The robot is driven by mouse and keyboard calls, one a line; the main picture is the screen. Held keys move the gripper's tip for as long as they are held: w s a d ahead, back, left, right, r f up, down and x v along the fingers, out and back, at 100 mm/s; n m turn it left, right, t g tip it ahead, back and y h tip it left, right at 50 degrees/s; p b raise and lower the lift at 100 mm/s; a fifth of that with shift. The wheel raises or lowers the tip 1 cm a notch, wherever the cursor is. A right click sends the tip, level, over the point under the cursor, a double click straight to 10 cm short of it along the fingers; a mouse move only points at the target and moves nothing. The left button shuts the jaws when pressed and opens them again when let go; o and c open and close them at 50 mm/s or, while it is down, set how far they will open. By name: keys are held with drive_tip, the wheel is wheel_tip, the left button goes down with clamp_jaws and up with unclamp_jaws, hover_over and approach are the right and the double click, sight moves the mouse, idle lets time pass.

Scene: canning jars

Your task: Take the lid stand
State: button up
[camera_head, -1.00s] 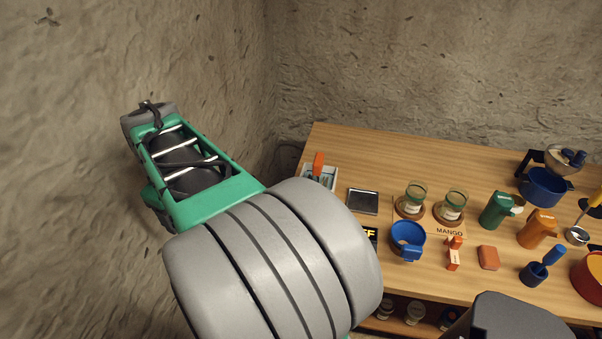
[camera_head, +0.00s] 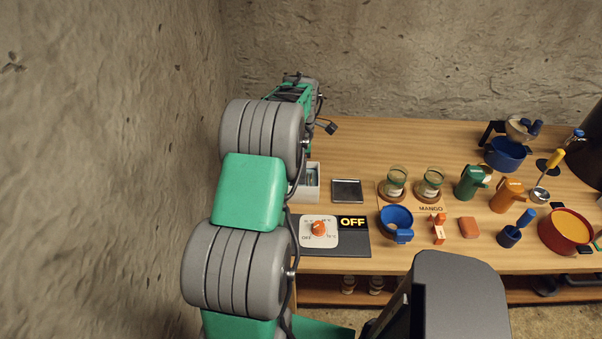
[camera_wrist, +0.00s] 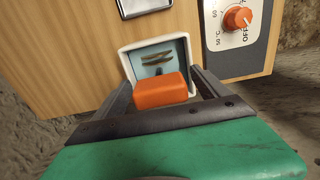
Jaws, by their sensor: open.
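An orange block-shaped handle (camera_wrist: 161,91) shows in the wrist view at the near end of a small white box. I take it for part of the lid stand, but its lower part is not clear. The white box (camera_wrist: 186,48) has a blue-grey inside with thin metal pieces; it also shows in the head view (camera_head: 308,194), partly behind my arm. My gripper (camera_wrist: 160,78) is open, with its dark fingers on either side of the orange handle. Whether they touch it is not clear. In the head view my fingers are hidden by my arm.
A heater with an orange knob (camera_head: 319,228) and OFF display stands beside the white box. A dark square plate (camera_head: 347,191) lies to its right. Jars (camera_head: 397,178), a blue funnel (camera_head: 396,222) and pots stand farther right. The wall is close on the left.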

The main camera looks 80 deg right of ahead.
drive_tip(key=shift+f, duration=0.4)
clamp_jaws()
idle(0.6)
